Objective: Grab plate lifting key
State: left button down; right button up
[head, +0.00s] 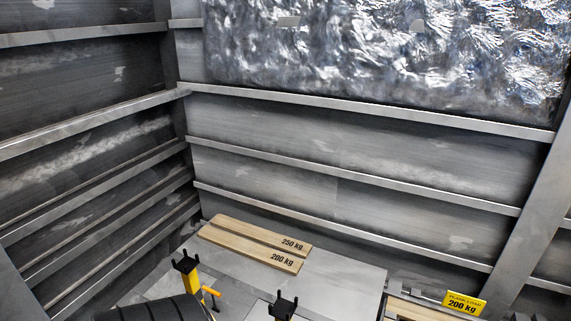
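No object can be identified for sure as the plate lifting key. A small orange T-shaped handle (210,295) stands near the bottom of the head view, just right of a yellow post with a black forked top (187,264). It may be the key, but its lower part is hard to make out. Neither of my grippers shows in the head view.
Two wooden planks, marked 250 kg (275,238) and 200 kg (262,255), lie on a grey plate (345,280). A second black fork (282,305), a dark ribbed object (150,309) and a yellow 200 kg sign (464,302) stand nearby. Ribbed metal walls enclose the space.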

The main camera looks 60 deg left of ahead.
aim_at(212, 291)
jog(key=u, duration=2.45)
